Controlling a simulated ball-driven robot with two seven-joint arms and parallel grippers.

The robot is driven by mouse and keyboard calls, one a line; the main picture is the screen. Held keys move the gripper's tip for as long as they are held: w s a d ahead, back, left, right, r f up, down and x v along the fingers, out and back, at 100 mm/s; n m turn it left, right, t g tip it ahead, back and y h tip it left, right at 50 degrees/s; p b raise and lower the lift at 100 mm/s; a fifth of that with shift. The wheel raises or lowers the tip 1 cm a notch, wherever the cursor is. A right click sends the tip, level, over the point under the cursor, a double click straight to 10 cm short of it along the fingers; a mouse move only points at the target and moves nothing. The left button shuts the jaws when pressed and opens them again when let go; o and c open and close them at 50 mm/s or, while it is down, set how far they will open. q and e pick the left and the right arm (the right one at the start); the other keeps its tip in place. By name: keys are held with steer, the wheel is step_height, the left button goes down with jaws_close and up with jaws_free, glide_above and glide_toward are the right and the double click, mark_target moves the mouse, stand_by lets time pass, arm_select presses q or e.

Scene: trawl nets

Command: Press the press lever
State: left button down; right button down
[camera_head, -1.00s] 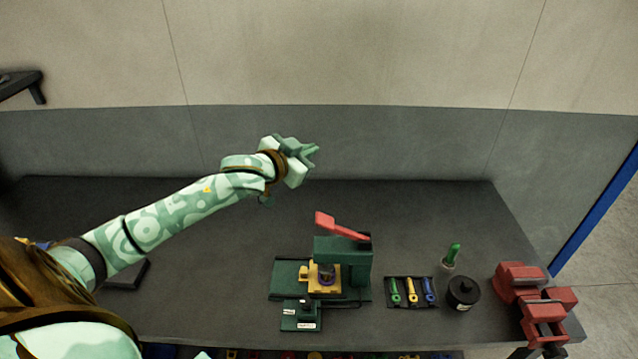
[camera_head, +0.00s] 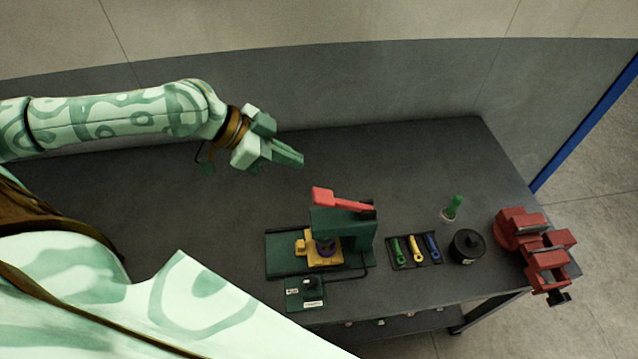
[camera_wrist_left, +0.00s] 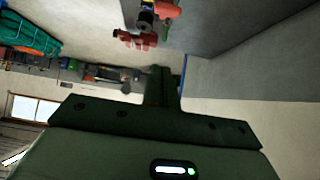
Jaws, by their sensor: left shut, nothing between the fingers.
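The press lever (camera_head: 338,200) is a red handle on top of a green press (camera_head: 345,222), raised and sloping slightly down to the right. Under the press head sits a yellow fixture (camera_head: 324,257) with a dark purple round part in it. My left gripper (camera_head: 300,160) is shut and empty, up and to the left of the lever and apart from it, pointing right. In the left wrist view the shut fingers (camera_wrist_left: 162,85) point at the room, and the lever cannot be made out there. My right gripper is not in view.
Right of the press lie a dark tray (camera_head: 427,262) with green, yellow and blue tools, a green-handled tool (camera_head: 453,207), a black round pot (camera_head: 466,246) and a red vise (camera_head: 535,245) at the table edge. The dark table (camera_head: 400,160) is clear behind the press.

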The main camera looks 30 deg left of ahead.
arm_select(q)
steer(key=p, duration=0.1)
glide_above(320, 194)
steer(key=w+d, duration=0.1)
steer(key=d, duration=0.1)
steer(key=f, duration=0.6)
steer(key=shift+w+a+f, duration=0.1)
steer(key=shift+a+f, duration=0.15)
steer(key=shift+f, duration=0.05)
steer(key=shift+s+a+f, duration=0.2)
steer(key=shift+a+f, duration=0.05)
steer(key=shift+f, duration=0.35)
steer(key=shift+s+a+f, duration=0.15)
steer(key=shift+a+f, duration=0.05)
steer(key=shift+f, duration=0.4)
steer(key=shift+s+a+f, duration=0.3)
steer(key=shift+a+f, duration=0.05)
steer(key=shift+f, duration=0.25)
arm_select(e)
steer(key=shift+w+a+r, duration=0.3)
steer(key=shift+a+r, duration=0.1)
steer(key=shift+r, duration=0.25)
arm_select(q)
steer(key=shift+w, duration=0.1)
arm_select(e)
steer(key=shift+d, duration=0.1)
